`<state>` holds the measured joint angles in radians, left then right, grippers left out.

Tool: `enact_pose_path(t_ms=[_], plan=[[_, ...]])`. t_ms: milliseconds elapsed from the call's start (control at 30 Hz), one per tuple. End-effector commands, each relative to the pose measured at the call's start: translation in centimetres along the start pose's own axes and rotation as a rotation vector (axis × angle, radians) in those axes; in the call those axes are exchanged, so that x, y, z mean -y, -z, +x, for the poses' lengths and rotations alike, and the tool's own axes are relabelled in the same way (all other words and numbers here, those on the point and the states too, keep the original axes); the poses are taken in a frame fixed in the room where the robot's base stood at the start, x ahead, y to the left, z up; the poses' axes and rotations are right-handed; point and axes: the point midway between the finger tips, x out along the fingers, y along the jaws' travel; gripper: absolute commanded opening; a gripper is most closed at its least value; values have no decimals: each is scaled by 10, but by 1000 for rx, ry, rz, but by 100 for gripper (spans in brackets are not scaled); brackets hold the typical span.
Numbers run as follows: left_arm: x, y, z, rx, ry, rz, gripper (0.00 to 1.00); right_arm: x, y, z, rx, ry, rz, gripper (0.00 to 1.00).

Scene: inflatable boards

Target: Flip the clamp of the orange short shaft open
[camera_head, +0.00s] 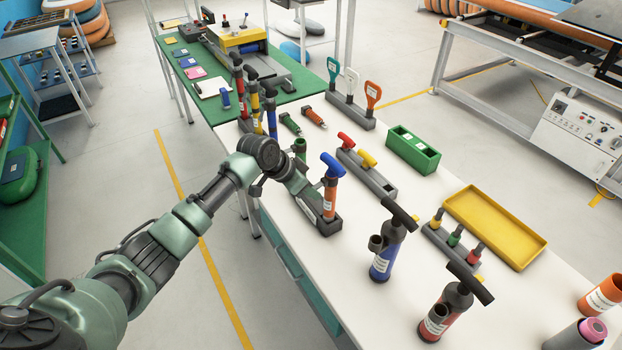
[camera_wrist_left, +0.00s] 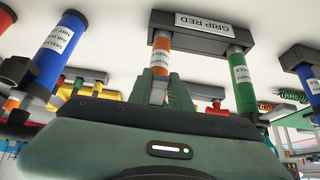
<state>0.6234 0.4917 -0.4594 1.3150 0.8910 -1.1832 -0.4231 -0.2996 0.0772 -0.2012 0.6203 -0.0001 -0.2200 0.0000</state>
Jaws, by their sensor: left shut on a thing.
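In the wrist view, the picture is upside down and the labelled orange shaft (camera_wrist_left: 161,50) rises from a base marked GRIP RED (camera_wrist_left: 222,25). My left gripper (camera_wrist_left: 168,92) is shut at the grey part of the orange shaft, with its green fingers on either side. The clamp's exact position is hidden by the fingers. In the head view the left gripper (camera_head: 313,189) reaches the shaft from the left.
A green shaft (camera_wrist_left: 243,83) stands beside the orange one. Blue (camera_head: 385,255) and dark red (camera_head: 450,309) pumps stand toward the front. A holder with red and yellow handles (camera_head: 370,176), a green box (camera_head: 413,151) and a yellow tray (camera_head: 495,228) lie to the right.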

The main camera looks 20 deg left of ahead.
Motion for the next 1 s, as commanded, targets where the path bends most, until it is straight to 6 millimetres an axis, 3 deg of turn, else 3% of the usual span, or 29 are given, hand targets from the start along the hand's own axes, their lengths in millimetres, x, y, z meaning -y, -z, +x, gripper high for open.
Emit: enact_pose_path(t_ms=[33,300,1000], plan=[[0,6,-6,34,0,2,0,0,1,-10,0,0,0,36],[0,7,-8,187,-1,2,0,-1,2,-22,0,0,0,36],[-1,6,-8,266,-3,2,0,-4,1,-26,1,-5,0,36]])
